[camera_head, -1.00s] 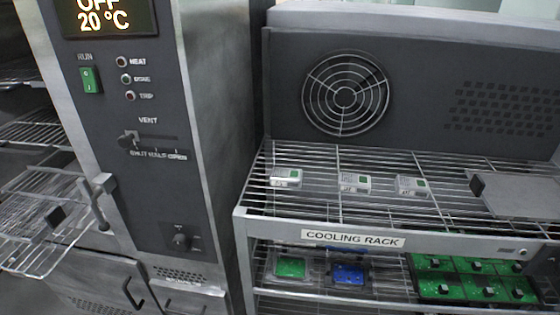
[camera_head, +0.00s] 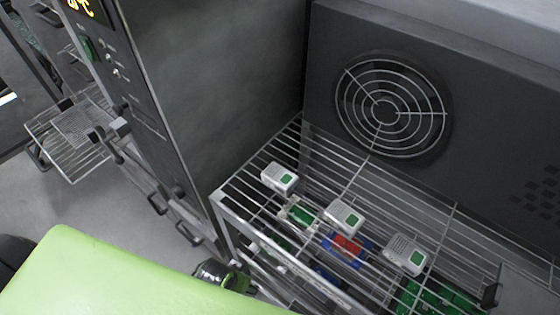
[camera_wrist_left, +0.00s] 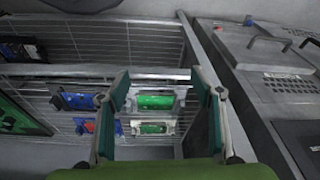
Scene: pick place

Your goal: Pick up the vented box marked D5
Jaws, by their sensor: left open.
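Three small white vented boxes with green labels stand in a row on the top wire shelf of the cooling rack: a left box (camera_head: 279,178), a middle box (camera_head: 344,216) and a right box (camera_head: 404,254). Their markings are too small to read, so I cannot tell which is D5. My left gripper (camera_head: 222,275) is partly in view, low beside the rack's front left corner, apart from the boxes. In the left wrist view my left gripper (camera_wrist_left: 163,88) is open, its fingers apart with nothing held between them. My right gripper is out of view.
The cooling rack (camera_head: 228,208) has a front rail and a fan grille (camera_head: 388,113) behind it. Green and blue boards sit below the top shelf; a green one (camera_wrist_left: 155,102) shows between my fingers. An oven cabinet (camera_head: 200,80) stands at left. A dark handle (camera_head: 490,294) is at right.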

